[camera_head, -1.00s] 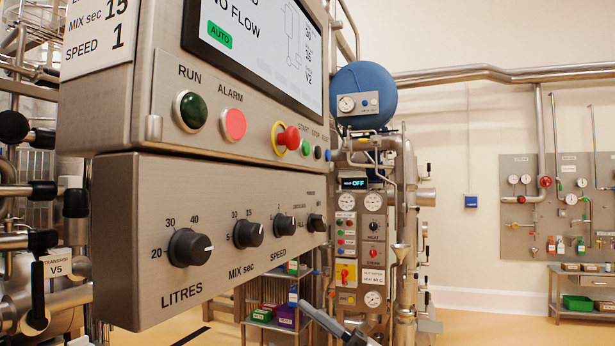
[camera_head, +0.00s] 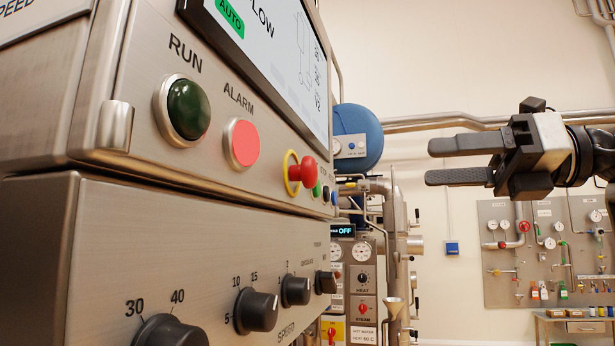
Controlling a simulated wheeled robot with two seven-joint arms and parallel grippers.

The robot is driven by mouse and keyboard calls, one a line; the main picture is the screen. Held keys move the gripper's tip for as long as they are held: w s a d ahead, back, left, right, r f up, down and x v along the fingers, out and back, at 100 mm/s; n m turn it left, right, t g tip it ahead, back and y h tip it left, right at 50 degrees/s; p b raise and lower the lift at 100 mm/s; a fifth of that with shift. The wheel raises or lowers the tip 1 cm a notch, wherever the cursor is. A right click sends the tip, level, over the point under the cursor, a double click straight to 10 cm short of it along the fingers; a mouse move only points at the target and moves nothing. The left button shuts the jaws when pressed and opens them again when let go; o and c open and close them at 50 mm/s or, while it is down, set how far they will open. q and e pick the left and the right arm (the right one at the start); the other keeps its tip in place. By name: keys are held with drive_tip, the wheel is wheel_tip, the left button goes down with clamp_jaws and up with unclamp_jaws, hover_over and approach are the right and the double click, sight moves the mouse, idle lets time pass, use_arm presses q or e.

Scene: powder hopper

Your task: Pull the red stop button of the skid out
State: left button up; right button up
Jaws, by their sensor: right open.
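The red stop button (camera_head: 304,171) is a red mushroom head on a yellow ring, standing out from the steel front panel of the skid (camera_head: 140,75). It sits right of the pink-red ALARM lamp (camera_head: 242,143) and beside a small green button (camera_head: 317,189). My right gripper (camera_head: 440,161) comes in from the right, its two dark fingers pointing left toward the panel. The fingers are apart with nothing between them. A clear gap lies between the fingertips and the red button. My left gripper is not in view.
A blue tank (camera_head: 357,135) and a pipe rack stand behind. A grey wall panel with gauges (camera_head: 550,250) is far right. Air before the button is free.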

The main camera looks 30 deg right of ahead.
sight(316, 171)
drive_tip(key=p+x, duration=0.1)
drive_tip(key=x, duration=0.6)
drive_tip(key=p+x, duration=0.2)
drive_tip(key=x, duration=0.5)
drive_tip(key=shift+s+a, duration=0.2)
drive_tip(key=shift+s, duration=0.05)
drive_tip(key=shift+w+a, duration=0.3)
drive_tip(key=shift+w, duration=0.05)
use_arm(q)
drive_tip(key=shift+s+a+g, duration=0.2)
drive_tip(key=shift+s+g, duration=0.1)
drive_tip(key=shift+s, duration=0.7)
